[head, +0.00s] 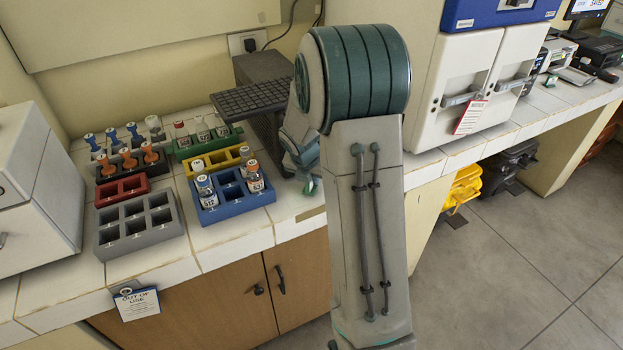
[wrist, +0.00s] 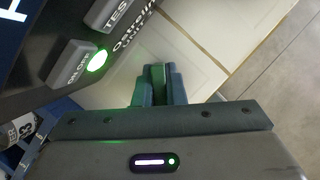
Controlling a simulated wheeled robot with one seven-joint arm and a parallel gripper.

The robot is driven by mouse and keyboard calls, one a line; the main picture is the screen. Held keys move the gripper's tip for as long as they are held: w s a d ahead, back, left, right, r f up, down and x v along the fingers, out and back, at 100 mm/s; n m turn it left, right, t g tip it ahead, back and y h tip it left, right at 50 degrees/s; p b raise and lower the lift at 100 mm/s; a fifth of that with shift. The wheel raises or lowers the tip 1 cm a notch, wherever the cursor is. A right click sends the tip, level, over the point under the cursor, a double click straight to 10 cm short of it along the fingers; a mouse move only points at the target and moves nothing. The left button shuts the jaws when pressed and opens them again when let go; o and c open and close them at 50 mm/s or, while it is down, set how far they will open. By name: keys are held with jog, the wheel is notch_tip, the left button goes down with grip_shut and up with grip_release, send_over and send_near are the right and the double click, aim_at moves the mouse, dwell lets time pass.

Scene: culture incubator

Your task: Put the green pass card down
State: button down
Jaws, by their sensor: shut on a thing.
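My gripper (head: 308,186) is low over the tiled counter, just right of the blue rack and partly behind my own arm in the head view. In the wrist view my gripper (wrist: 158,88) is shut on a narrow green piece, the green pass card (wrist: 158,76), seen nearly edge-on between the fingers. Most of the card is hidden by the fingers. I cannot tell whether it touches the counter.
A dark device (head: 250,97) stands behind my gripper; its lit green button (wrist: 97,61) is close by in the wrist view. The blue rack (head: 238,209) with vials is left. Grey (head: 137,230) and red (head: 121,190) racks stand further left. Bare tiles lie in front.

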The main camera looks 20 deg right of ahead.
jog(key=shift+f, duration=0.15)
jog(key=shift+f, duration=0.1)
jog(key=c, duration=1.5)
grip_release()
